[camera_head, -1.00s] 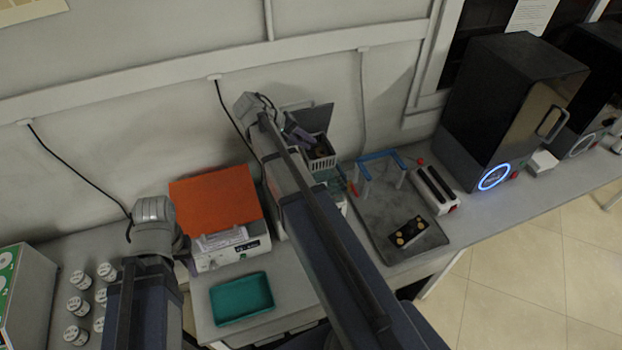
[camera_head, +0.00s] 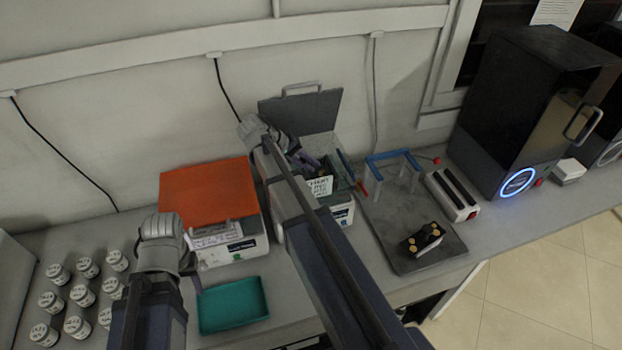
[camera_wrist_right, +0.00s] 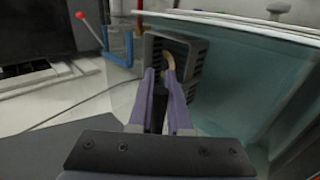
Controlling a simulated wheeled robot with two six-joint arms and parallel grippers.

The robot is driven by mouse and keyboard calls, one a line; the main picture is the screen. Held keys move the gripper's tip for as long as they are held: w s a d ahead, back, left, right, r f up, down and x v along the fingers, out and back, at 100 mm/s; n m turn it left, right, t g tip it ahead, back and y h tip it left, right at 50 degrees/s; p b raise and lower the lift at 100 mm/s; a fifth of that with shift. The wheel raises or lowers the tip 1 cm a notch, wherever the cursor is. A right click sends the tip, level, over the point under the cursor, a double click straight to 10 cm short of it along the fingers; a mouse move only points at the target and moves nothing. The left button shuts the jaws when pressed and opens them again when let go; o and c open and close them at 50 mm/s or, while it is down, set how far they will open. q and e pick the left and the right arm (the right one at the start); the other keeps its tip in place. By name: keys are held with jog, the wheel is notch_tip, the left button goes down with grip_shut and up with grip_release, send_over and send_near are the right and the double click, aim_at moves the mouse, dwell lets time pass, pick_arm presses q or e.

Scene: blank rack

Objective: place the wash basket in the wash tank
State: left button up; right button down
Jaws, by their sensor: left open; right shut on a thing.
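The wash tank (camera_head: 343,198) stands open at the middle of the bench, with clear teal walls and its dark lid (camera_head: 300,110) raised behind it. My right gripper (camera_head: 308,162) reaches in over the tank. In the right wrist view, its fingers (camera_wrist_right: 165,85) are shut on the handle of the grey slotted wash basket (camera_wrist_right: 196,68). The basket appears to hang between the tank's clear walls; whether it touches the bottom is hidden. In the head view my arm and gripper mostly hide the basket. My left gripper (camera_head: 165,243) is open, apart from the tank, near the orange-lidded device; its fingertips are mostly hidden.
The orange-lidded device (camera_head: 208,192) stands left of the tank, with a green tray (camera_head: 232,305) in front. Right of the tank are a grey mat (camera_head: 390,235) with a blue-topped rack (camera_head: 393,156) and a dark block (camera_head: 424,240). Several white jars (camera_head: 83,296) stand at left.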

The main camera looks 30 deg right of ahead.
aim_at(310, 173)
jog(key=shift+a+f+b, duration=0.1)
jog(key=shift+f+b, duration=0.2)
jog(key=shift+b, duration=0.05)
notch_tip(310, 173, down, 3)
jog(key=b, duration=0.3)
jog(key=shift+f, duration=0.2)
jog(key=shift+r, duration=0.2)
jog(key=shift+f, duration=0.15)
jog(key=c, duration=0.9)
grip_release()
jog(key=shift+o, duration=0.2)
